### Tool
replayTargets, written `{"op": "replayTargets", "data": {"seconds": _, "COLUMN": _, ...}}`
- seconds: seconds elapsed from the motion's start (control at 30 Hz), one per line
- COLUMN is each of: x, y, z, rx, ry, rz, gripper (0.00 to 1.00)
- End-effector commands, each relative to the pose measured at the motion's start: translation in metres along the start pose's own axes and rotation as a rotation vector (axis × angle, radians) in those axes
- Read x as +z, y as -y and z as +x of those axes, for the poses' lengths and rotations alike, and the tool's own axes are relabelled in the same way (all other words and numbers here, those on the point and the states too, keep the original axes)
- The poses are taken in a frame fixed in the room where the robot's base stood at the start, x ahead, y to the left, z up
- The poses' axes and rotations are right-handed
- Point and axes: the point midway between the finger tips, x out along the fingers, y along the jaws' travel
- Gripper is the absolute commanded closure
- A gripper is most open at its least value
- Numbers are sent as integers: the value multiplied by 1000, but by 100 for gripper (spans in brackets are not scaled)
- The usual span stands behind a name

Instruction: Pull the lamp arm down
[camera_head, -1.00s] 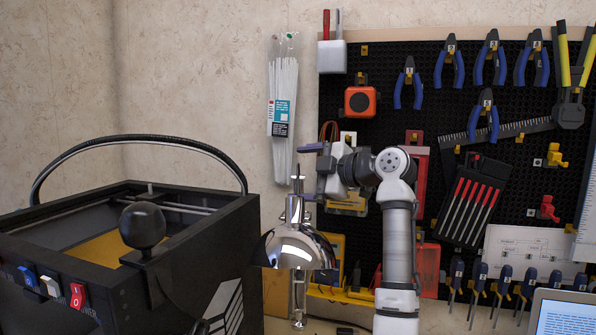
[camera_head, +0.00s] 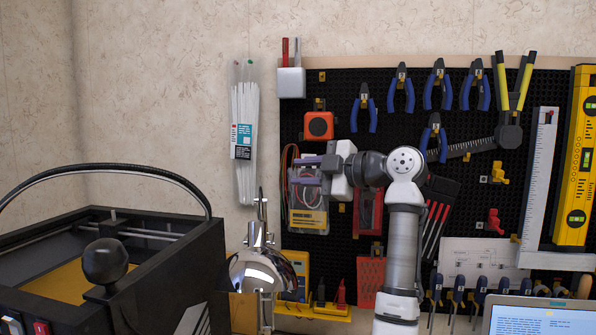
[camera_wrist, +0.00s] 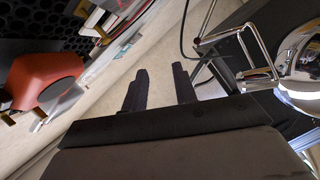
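The chrome lamp has a shiny dome shade (camera_head: 262,276) in the lower middle of the head view. Its thin metal lamp arm (camera_head: 263,208) rises above the shade. My gripper (camera_head: 303,171) is above and to the right of the shade, apart from the lamp in the picture, with its fingers pointing left. In the wrist view my gripper (camera_wrist: 160,78) shows two dark fingers with an empty gap between them. The shade (camera_wrist: 300,58) is at the right edge there, and bent chrome rods (camera_wrist: 240,48) are right of the fingers.
A black open-topped machine (camera_head: 170,262) with a ball knob stands on the left. The pegboard (camera_head: 345,88) behind holds pliers, an orange tape measure (camera_head: 318,125) and a yellow level (camera_head: 577,160). A laptop (camera_head: 540,314) is at the lower right.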

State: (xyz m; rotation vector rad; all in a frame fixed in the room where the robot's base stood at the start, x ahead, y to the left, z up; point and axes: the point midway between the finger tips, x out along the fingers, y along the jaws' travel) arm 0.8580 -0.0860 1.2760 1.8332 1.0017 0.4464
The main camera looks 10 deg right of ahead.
Motion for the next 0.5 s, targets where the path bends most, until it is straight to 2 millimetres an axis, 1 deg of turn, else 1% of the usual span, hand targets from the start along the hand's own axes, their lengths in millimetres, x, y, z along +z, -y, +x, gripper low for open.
{"op": "replayTargets", "data": {"seconds": 0.5, "x": -1, "y": -11, "z": -35, "rx": -1, "ry": 0, "rz": 0, "gripper": 72}}
